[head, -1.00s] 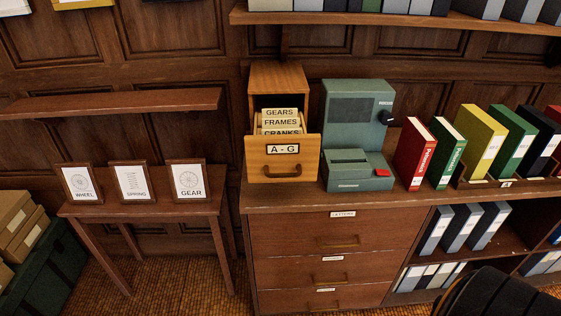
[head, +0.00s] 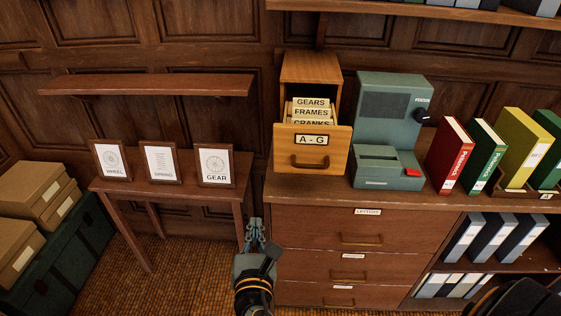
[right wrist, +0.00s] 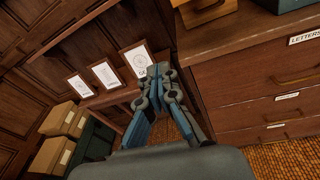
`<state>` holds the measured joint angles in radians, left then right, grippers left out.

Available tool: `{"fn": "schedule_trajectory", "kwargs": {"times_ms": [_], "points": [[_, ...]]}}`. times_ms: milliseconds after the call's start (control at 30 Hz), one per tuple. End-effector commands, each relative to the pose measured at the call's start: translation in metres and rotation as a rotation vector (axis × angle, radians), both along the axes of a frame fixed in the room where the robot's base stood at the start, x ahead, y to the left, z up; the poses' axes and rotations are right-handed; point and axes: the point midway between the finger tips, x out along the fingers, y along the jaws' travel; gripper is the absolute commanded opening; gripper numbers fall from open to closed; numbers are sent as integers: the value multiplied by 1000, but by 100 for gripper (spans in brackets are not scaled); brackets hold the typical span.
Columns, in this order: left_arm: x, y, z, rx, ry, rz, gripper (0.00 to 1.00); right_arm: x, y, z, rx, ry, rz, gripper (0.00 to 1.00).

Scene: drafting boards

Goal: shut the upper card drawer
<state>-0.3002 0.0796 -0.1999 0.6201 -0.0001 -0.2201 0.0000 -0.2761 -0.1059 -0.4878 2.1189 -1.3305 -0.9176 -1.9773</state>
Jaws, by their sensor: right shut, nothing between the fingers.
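The upper card drawer (head: 312,152), labelled A - G, is pulled out of its wooden card box (head: 311,68) on top of the cabinet. File cards marked GEARS, FRAMES and CRANKS (head: 312,112) stand in it. My right gripper (head: 255,224) is shut and empty, below and to the left of the drawer, in front of the cabinet's left side. In the right wrist view its fingers (right wrist: 162,75) point toward the small table, and part of the wooden drawer with its handle (right wrist: 205,8) shows at the top. My left gripper is in neither view.
A green machine (head: 388,125) stands close to the right of the card box, with red and green binders (head: 450,155) beyond it. The cabinet (head: 350,232) has closed drawers below. A small table (head: 170,190) with three framed pictures stands at left, boxes (head: 35,190) farther left.

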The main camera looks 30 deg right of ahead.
Motion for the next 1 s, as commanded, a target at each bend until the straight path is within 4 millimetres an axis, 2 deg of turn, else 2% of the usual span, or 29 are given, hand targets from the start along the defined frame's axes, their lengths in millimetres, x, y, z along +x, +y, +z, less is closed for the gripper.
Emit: {"fn": "schedule_trajectory", "kwargs": {"times_ms": [33,100,233,333,467,800,1000], "points": [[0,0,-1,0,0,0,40,-6,-9,27,-57,-25,-31,0],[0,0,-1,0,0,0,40,-15,-21,53,-127,-42,-72,0],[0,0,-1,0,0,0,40,-23,-32,77,-193,-50,-113,0],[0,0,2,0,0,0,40,-19,-37,81,-205,-51,-120,0],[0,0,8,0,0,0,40,-3,-47,83,-205,-53,-120,0],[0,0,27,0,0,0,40,59,-84,83,-205,-52,-118,0],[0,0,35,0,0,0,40,84,-99,81,-203,-51,-116,0]]}}
